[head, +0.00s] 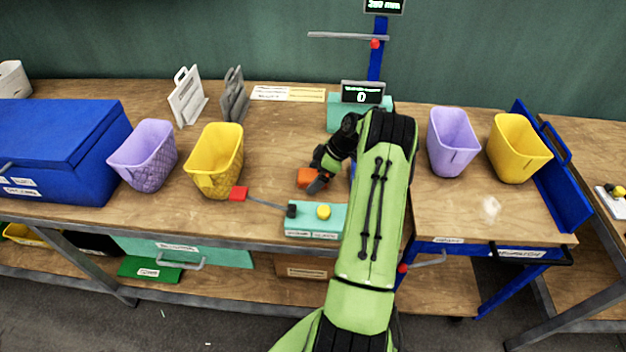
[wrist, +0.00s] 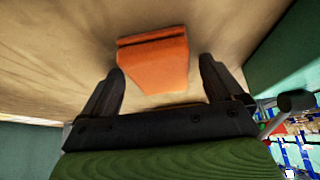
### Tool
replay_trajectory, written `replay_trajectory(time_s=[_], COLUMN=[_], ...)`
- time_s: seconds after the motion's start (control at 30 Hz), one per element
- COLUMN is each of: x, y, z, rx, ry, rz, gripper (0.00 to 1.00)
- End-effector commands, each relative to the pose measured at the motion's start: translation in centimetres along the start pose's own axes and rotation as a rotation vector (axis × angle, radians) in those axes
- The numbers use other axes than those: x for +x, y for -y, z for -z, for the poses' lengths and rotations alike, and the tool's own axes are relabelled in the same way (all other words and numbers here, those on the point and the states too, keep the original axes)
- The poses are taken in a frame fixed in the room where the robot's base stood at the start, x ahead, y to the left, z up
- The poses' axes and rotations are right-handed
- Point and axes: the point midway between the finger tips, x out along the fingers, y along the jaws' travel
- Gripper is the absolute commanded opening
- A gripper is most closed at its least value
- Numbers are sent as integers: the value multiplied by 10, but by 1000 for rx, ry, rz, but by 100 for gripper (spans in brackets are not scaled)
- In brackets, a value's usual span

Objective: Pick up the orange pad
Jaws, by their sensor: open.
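The orange pad (head: 308,178) lies on the wooden bench top, left of my arm in the head view. In the wrist view the orange pad (wrist: 155,62) is a wedge-like block with a groove near its far edge. My gripper (wrist: 160,82) is open, with one finger on each side of the pad's near part. Gaps show between the pad and both fingers. In the head view my gripper (head: 318,182) is right at the pad and partly covers it.
A teal block with a yellow button (head: 323,211) and a red-ended lever (head: 239,193) sits in front. A teal press base with a display (head: 362,95) stands behind. Yellow (head: 214,165) and purple (head: 143,155) bins stand left; more bins (head: 453,140) stand right.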

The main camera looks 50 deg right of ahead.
Motion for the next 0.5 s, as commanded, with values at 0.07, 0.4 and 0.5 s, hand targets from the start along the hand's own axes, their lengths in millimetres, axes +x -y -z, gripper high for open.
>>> replay_trajectory(time_s=[0.07, 0.4, 0.5], x=[-1, -1, -1], y=[0, 0, 0], z=[0, 0, 0], rx=[1, 1, 1], ry=[0, 0, 0], rz=[1, 1, 1], gripper=[94, 47, 39])
